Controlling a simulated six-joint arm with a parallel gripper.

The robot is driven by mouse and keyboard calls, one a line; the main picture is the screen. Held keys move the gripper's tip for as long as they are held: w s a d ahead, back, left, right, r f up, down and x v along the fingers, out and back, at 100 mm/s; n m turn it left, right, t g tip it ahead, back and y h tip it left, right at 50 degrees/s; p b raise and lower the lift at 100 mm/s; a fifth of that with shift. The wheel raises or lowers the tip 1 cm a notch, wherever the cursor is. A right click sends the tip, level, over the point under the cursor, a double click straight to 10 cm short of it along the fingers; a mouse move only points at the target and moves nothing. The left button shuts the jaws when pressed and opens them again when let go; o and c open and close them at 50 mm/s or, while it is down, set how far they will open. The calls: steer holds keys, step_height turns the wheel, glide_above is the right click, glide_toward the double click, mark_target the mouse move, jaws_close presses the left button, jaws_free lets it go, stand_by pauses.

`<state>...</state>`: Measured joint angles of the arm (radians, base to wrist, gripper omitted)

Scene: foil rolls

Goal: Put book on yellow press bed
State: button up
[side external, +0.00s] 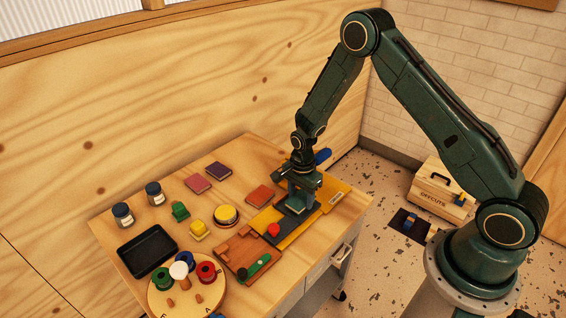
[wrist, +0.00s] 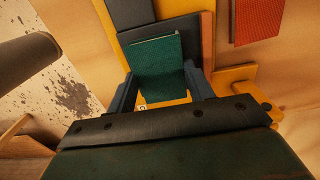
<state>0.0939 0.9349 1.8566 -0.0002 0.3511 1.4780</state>
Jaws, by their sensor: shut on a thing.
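A green book (wrist: 157,62) sits between the two dark blue-grey fingers of my gripper (wrist: 163,88) in the wrist view. My gripper is shut on it. The book is over the yellow press bed (side external: 337,193), with dark plates beside it; the bed's yellow edge also shows in the wrist view (wrist: 98,35). In the side view my gripper (side external: 301,199) points down over the bed and mostly hides the book. I cannot tell whether the book touches the bed.
A red-orange book (side external: 260,195) lies left of the press; pink (side external: 197,182) and purple (side external: 219,169) books lie farther back. A red knob (side external: 273,230) and a blue handle (side external: 322,156) stand near the press. A black tray (side external: 147,250) and a round spool board (side external: 187,294) are at front left.

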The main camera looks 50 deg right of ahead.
mark_target(301, 199)
steer(key=shift+f, duration=0.4)
steer(key=shift+f, duration=0.1)
steer(key=o, duration=1)
steer(key=shift+r, duration=6.1)
